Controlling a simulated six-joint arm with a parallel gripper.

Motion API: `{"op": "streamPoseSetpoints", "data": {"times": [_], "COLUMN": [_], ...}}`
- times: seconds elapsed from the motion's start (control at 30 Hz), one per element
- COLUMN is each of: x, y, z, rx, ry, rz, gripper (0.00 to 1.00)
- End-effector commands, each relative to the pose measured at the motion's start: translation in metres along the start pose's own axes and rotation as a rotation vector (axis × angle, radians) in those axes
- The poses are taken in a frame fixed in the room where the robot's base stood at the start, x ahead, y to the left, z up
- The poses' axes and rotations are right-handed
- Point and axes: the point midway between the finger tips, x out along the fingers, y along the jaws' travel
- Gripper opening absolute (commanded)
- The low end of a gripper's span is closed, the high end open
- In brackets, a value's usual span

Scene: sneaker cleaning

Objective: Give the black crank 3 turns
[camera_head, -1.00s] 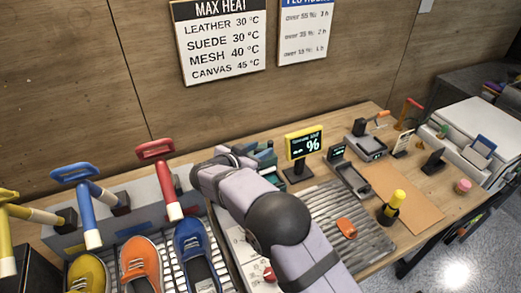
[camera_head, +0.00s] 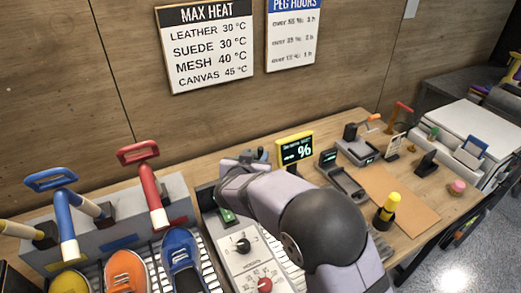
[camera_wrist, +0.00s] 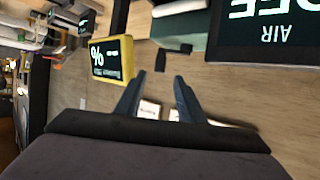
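I cannot make out a black crank for certain. A small black knob (camera_head: 243,245) sits on the pale control panel (camera_head: 233,261) in the head view, above a red knob (camera_head: 264,285). In the wrist view, my gripper (camera_wrist: 155,82) has its two dark fingers apart, with nothing held between them. Beyond the fingers are the wooden surface, two small white cards and the yellow-framed % display (camera_wrist: 112,60). In the head view my arm reaches to the back of the bench, left of the same display (camera_head: 294,148); my fingertips are not clear there.
Blue (camera_head: 66,215) and red (camera_head: 150,185) handled posts stand on the left, with coloured sneakers (camera_head: 183,262) before them.

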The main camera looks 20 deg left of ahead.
Motion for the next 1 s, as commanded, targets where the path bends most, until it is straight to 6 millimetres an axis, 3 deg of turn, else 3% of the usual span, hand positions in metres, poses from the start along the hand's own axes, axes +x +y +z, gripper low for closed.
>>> {"op": "streamPoseSetpoints", "data": {"times": [0.27, 0.7, 1.0], "x": [0.009, 0.059, 0.073], "y": [0.001, 0.001, 0.001], "z": [-0.001, -0.001, -0.001], "rx": [0.008, 0.008, 0.008], "ry": [0.000, 0.000, 0.001], "rz": [0.004, 0.005, 0.004], "gripper": [0.35, 0.35, 0.35]}}
